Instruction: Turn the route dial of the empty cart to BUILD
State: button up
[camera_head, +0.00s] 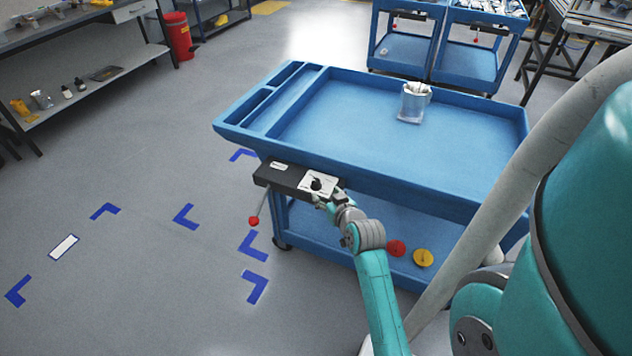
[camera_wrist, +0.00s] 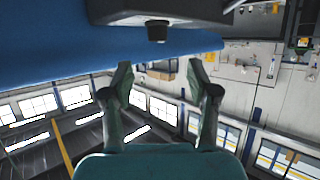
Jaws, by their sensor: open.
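The blue cart (camera_head: 350,130) stands in front of me. A black box (camera_head: 280,175) is on its near edge, with a white plate and the dark route dial (camera_head: 316,184) on it. The lettering and the dial's setting are too small to read. My gripper (camera_head: 328,200) is close beside the dial at the box's right end, partly hiding it. In the wrist view my gripper (camera_wrist: 163,80) has its two fingers spread with nothing between them. The dark knob of the dial (camera_wrist: 157,31) shows above and beyond the fingertips, apart from them.
A red-knobbed lever (camera_head: 253,220) hangs below the box. Red (camera_head: 396,248) and yellow (camera_head: 423,258) discs are on the lower shelf. Blue floor marks (camera_head: 186,216) lie left on open floor. More carts (camera_head: 405,50) stand behind.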

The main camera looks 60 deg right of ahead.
aim_at(317, 182)
jog(key=x, duration=1.1)
jog(key=shift+s+d, duration=0.15)
grip_shut()
